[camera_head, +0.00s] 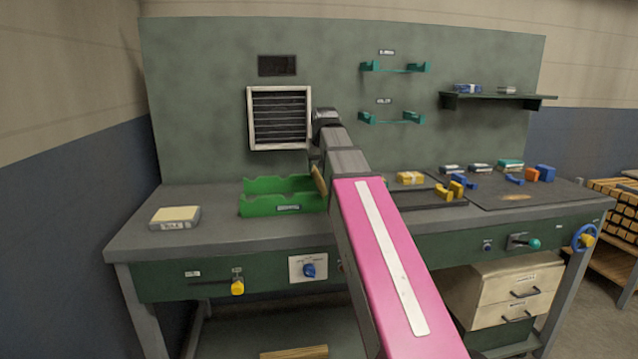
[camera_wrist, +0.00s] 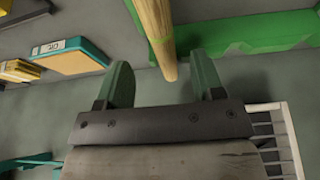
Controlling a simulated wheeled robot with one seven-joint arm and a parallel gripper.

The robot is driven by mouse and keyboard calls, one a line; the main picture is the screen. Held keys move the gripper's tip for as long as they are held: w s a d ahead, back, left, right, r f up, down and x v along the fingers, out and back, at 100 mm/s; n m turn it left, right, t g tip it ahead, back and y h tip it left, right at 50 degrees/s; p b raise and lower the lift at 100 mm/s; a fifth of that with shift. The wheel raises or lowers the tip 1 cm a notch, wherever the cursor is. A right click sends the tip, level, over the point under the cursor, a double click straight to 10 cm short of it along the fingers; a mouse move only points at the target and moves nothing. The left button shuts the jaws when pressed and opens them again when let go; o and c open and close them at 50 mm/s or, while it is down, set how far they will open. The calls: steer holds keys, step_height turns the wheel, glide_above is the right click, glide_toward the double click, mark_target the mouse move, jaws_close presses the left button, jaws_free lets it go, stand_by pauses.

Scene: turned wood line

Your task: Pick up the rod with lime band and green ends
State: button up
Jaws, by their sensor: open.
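In the wrist view a pale wooden rod (camera_wrist: 151,18) runs down from the top edge, with a lime band around it. Its near end lies between the fingers of my gripper (camera_wrist: 160,62). The fingers stand apart, with gaps on both sides of the rod; I cannot tell whether the rod is at fingertip depth. Green end colour is not clear. In the head view a short tan piece (camera_head: 319,181), probably this rod, shows beside my arm at the green tray (camera_head: 285,208). My gripper is mostly hidden there behind my arm.
The tray's scalloped green wall (camera_wrist: 260,35) is close to the right finger. A louvred vent (camera_head: 279,118) is on the back panel behind my wrist. A labelled block (camera_head: 175,217) sits at the bench's left. Teal brackets (camera_head: 395,68) and a shelf (camera_head: 495,97) are on the panel's right.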

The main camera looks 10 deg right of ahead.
mark_target(319, 177)
steer(key=shift+s+x, duration=0.15)
steer(key=shift+x, duration=1.15)
steer(key=shift+s+x, duration=0.1)
steer(key=shift+x, duration=1.2)
steer(key=shift+a+f, duration=0.1)
steer(key=shift+c, duration=0.3)
jaws_close()
steer(key=shift+r, duration=0.2)
